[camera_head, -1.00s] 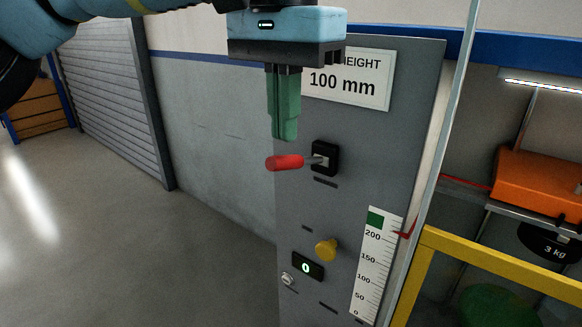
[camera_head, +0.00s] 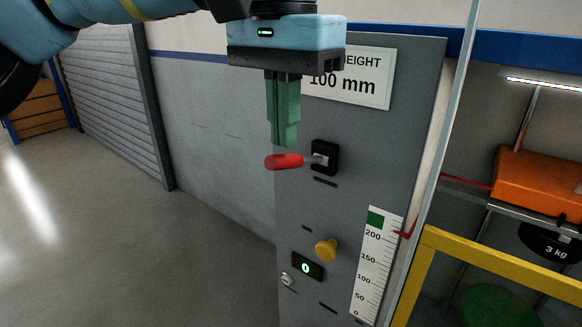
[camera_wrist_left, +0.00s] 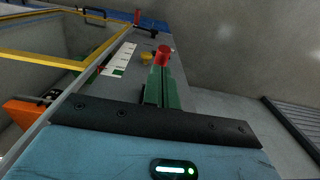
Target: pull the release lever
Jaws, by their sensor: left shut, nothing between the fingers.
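The release lever (camera_head: 285,161) has a red handle that sticks out to the left from a black mount (camera_head: 324,157) on the grey panel. My left gripper (camera_head: 285,143) points down with its green fingers closed together and empty. Its fingertips are just above the red handle in the head view; whether they touch it I cannot tell. In the left wrist view the red handle (camera_wrist_left: 164,55) shows at the tips of the green fingers (camera_wrist_left: 160,72). My right gripper is not in view.
The grey panel (camera_head: 350,190) also carries a yellow knob (camera_head: 326,250), a small display (camera_head: 307,266) and a scale strip (camera_head: 376,265). A yellow frame (camera_head: 480,262) and an orange block (camera_head: 540,185) stand to the right. The floor at left is clear.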

